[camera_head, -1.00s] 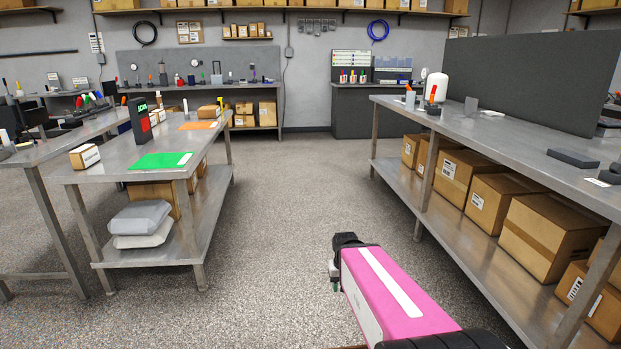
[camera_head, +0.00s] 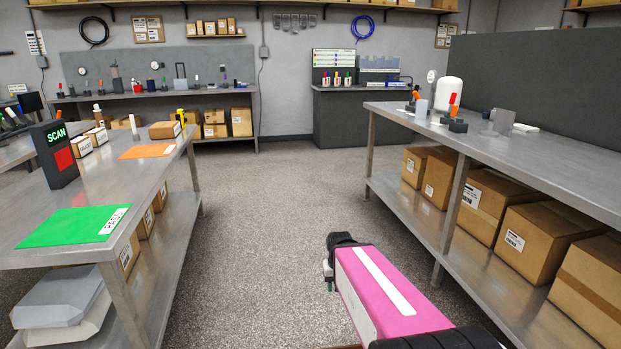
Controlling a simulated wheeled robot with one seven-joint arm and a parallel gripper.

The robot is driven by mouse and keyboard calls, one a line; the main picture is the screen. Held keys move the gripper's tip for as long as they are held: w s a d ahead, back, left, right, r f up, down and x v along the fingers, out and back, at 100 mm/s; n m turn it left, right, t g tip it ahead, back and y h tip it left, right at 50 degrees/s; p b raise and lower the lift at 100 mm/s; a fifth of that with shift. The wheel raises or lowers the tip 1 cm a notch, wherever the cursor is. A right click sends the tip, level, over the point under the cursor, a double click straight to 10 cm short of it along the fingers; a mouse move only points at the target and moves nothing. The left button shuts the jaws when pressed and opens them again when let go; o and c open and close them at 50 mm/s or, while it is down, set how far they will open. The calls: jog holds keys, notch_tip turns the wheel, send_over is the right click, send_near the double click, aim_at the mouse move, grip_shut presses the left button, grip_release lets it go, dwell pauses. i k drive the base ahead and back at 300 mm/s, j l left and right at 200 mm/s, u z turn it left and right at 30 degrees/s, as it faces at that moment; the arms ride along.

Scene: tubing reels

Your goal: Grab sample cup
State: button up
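I cannot clearly single out a sample cup at this distance. Several small white containers with coloured tops (camera_head: 337,79) stand on the dark cabinet at the back. My gripper (camera_head: 328,274) is at the end of my pink arm, low over the floor between the benches. It is far from these objects and touches nothing visible. Its fingers are too small and partly hidden, so its opening is unclear.
A left steel table (camera_head: 190,135) holds a SCAN box (camera_head: 54,154), a green mat (camera_head: 72,227) and an orange mat (camera_head: 147,151). The right bench (camera_head: 520,160) has cartons below. The speckled floor (camera_head: 270,190) is clear between them.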

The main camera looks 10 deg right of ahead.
aim_at(422, 107)
jog(key=i+j+z, duration=0.1)
jog(key=i+z, duration=0.35)
jog(key=i+j+z, duration=0.25)
jog(key=z, duration=0.15)
jog(key=i+j+z, duration=0.75)
jog(key=j+z, duration=0.15)
